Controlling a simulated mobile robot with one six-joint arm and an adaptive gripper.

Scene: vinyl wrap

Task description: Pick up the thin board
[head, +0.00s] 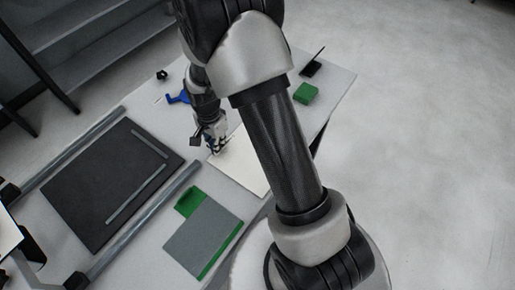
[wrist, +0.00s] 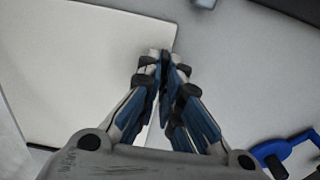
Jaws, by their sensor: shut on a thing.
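The thin board (head: 240,168) is a cream-white flat sheet near the middle of the table in the head view, partly hidden behind my arm. In the wrist view the board (wrist: 80,65) fills the upper left, with its right edge running up to the fingers. My gripper (head: 216,148) is at the board's far-left part in the head view. In the wrist view my gripper (wrist: 165,57) has its blue-padded fingers together on the board's edge. I cannot tell whether the board is lifted off the table.
A black plate (head: 85,190) between grey rails lies at the left. A grey sheet (head: 200,238) lies with green beneath it at the front. A green block (head: 305,93) and a black stand (head: 311,68) are at the far right. A blue tool (head: 179,98) lies behind my gripper.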

